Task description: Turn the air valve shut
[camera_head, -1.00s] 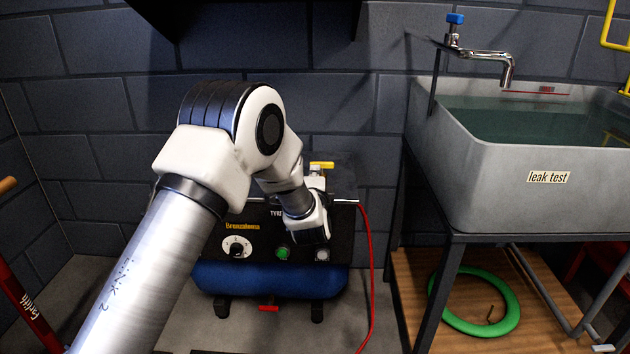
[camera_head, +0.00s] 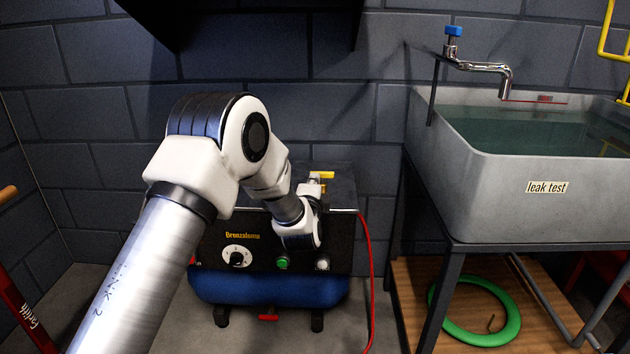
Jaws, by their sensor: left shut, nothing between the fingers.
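The air valve has a yellow lever (camera_head: 322,175) lying crosswise on top of the black and blue compressor (camera_head: 268,289). My left arm reaches in from the lower left and bends down over the compressor front. My left gripper (camera_head: 315,190) is shut and empty, close below the yellow lever and largely hidden behind my white wrist. I cannot tell whether it touches the lever. The lower part of the valve is also hard to make out. My right gripper is out of view.
A red hose (camera_head: 367,270) runs down the compressor's right side. A grey water sink (camera_head: 480,200) on a dark frame stands to the right, with a green ring (camera_head: 510,325) on the shelf below. A dark overhang (camera_head: 240,15) is above. A red tool (camera_head: 22,312) leans at left.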

